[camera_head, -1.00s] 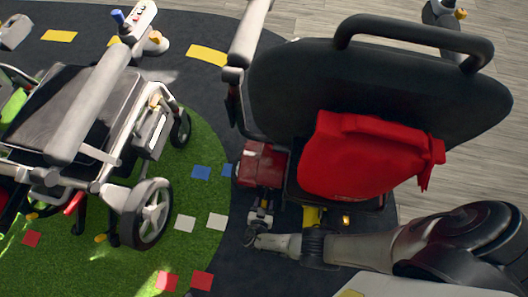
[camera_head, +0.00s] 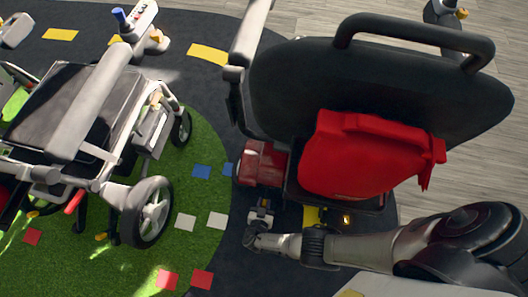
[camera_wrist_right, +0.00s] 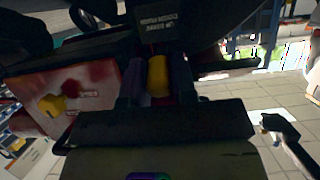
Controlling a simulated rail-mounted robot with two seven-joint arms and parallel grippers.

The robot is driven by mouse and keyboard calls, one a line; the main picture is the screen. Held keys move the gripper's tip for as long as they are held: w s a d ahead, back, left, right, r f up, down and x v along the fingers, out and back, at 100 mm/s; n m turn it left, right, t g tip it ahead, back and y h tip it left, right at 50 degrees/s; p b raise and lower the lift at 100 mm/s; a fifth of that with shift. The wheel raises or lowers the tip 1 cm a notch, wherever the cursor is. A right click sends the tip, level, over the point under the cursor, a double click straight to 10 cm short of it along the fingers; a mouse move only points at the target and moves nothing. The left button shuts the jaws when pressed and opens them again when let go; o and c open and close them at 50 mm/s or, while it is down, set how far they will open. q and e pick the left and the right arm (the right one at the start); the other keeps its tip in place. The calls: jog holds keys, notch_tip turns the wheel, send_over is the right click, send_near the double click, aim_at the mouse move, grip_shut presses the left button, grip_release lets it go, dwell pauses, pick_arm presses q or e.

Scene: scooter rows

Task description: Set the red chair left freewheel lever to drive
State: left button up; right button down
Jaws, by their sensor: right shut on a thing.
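The red chair has a black backrest (camera_head: 380,85), a red bag (camera_head: 365,158) hung behind it and a red base housing (camera_head: 263,163). My right gripper (camera_head: 260,214) is low behind the chair, near the left end of that housing. In the right wrist view, its dark fingers (camera_wrist_right: 158,82) are shut on a yellow lever (camera_wrist_right: 159,72), below a dark plate with small white lettering. The lever is hidden in the head view, so I cannot tell its exact setting. My left gripper is not in view.
Another wheelchair (camera_head: 150,212) with a black seat stands on green turf to the left. A second yellow knob (camera_wrist_right: 52,104) shows at left in the right wrist view. A yellow part (camera_head: 311,215) is under the bag.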

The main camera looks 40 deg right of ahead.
aim_at(265, 199)
jog(key=shift+r, duration=0.1)
jog(key=r+g+y+p, duration=0.1)
jog(key=p, duration=0.1)
jog(key=r+g+y+p, duration=0.1)
jog(key=p, duration=0.1)
jog(key=r+g+y+p, duration=0.1)
jog(key=r+p, duration=0.1)
jog(key=p, duration=0.1)
jog(key=shift+w+d+y, duration=0.3)
jog(key=shift+w+d, duration=0.05)
jog(key=shift+d, duration=0.05)
jog(key=shift+w+d+r+g+y+p, duration=0.2)
jog(key=shift+r+g+y+p, duration=0.3)
jog(key=shift+p, duration=0.35)
jog(key=shift+w+d+g+y+p, duration=0.1)
jog(key=shift+d+g+y+p, duration=0.05)
jog(key=shift+g+y+p, duration=0.2)
jog(key=c, duration=0.9)
grip_release()
